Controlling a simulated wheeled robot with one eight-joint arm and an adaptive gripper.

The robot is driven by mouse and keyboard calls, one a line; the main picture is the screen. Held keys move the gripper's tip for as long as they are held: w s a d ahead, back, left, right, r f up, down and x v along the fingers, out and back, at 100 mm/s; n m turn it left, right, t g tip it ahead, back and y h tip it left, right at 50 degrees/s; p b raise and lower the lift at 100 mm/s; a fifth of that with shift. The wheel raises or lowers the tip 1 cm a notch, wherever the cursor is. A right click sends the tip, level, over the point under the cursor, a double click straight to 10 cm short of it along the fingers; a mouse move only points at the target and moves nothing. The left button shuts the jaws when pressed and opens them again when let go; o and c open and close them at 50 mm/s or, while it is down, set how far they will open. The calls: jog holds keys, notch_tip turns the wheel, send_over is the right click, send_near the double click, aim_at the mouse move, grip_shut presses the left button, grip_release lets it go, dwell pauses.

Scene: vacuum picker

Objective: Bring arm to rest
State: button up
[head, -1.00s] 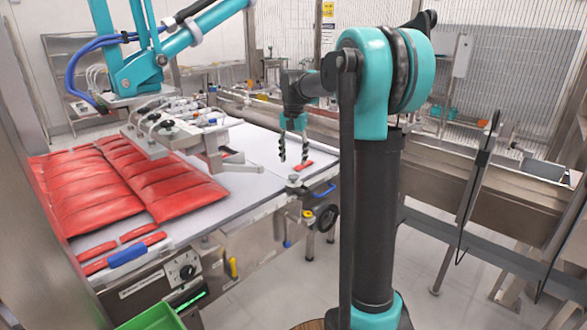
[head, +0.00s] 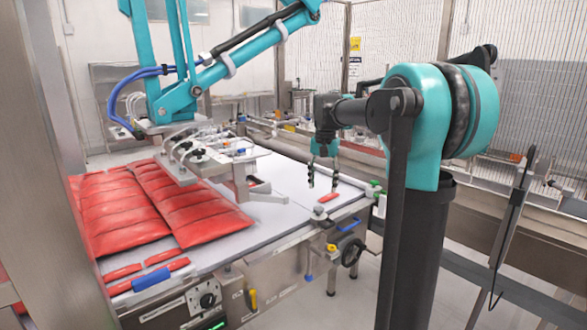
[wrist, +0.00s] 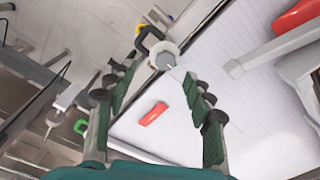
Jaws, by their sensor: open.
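My gripper (head: 323,175) is open and empty, pointing down above the right end of the white-topped table (head: 280,213). In the wrist view my gripper (wrist: 157,112) shows its two dark fingers spread wide apart. A small red packet (head: 328,198) lies on the table near the fingertips. It also shows in the wrist view (wrist: 153,114), between the fingers and apart from them. My teal and black arm stands at the right in the head view, bent out toward the table.
A teal vacuum picker (head: 190,98) hangs over large red packs (head: 190,203) on the table's left part. Loose red packets and a blue item (head: 151,281) lie at the front edge. A steel rail (head: 520,245) runs at the right. A frame post stands at the far left.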

jog(key=s+d+f+n+t, duration=0.3)
jog(key=s+f+n, duration=0.2)
jog(key=s+f, duration=1.9)
jog(key=s, duration=0.3)
jog(key=shift+s+t, duration=0.3)
jog(key=shift+c, duration=0.3)
